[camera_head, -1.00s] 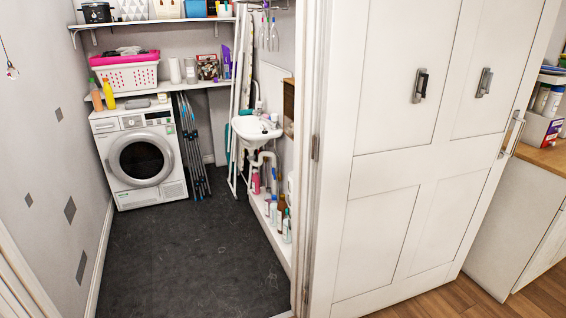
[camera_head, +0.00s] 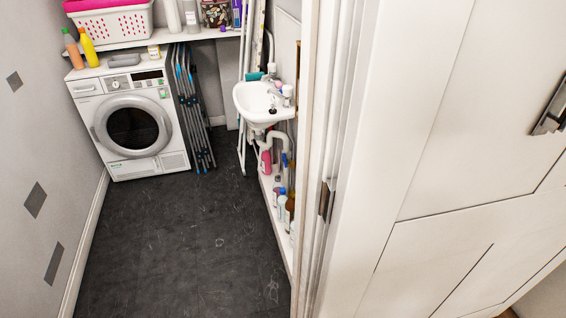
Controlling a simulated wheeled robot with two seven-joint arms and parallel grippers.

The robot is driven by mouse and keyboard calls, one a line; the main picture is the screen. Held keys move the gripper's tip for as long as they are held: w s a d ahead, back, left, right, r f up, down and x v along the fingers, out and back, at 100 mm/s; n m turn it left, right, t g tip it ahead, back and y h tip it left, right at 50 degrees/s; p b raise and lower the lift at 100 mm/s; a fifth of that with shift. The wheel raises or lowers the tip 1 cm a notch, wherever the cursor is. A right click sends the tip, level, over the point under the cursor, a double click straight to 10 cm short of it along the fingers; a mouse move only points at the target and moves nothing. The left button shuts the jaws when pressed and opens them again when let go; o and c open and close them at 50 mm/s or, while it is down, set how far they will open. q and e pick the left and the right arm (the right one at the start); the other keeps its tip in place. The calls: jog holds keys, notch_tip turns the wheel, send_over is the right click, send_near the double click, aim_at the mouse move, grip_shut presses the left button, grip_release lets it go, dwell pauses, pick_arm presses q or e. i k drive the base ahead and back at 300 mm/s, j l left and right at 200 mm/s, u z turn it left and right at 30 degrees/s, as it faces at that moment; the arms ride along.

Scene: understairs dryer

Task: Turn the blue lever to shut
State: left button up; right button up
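Neither of my grippers is in view.
A white dryer (camera_head: 132,118) stands at the back left under a shelf. Folded racks (camera_head: 192,105) lean beside it. Bottles (camera_head: 283,205) stand on a low ledge below the sink. An open white door (camera_head: 440,160) fills the right. The dark floor (camera_head: 190,240) is clear.

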aim_at(285, 161)
jog(key=i+j, duration=0.15)
jog(key=j, duration=0.2)
jog(key=i+j, duration=0.1)
jog(key=j, duration=0.25)
jog(key=i+j, duration=0.15)
jog(key=j, duration=0.25)
jog(key=i+j+z, duration=0.2)
jog(key=i+j, duration=1.3)
jog(key=i+l, duration=0.15)
jog(key=i, duration=0.65)
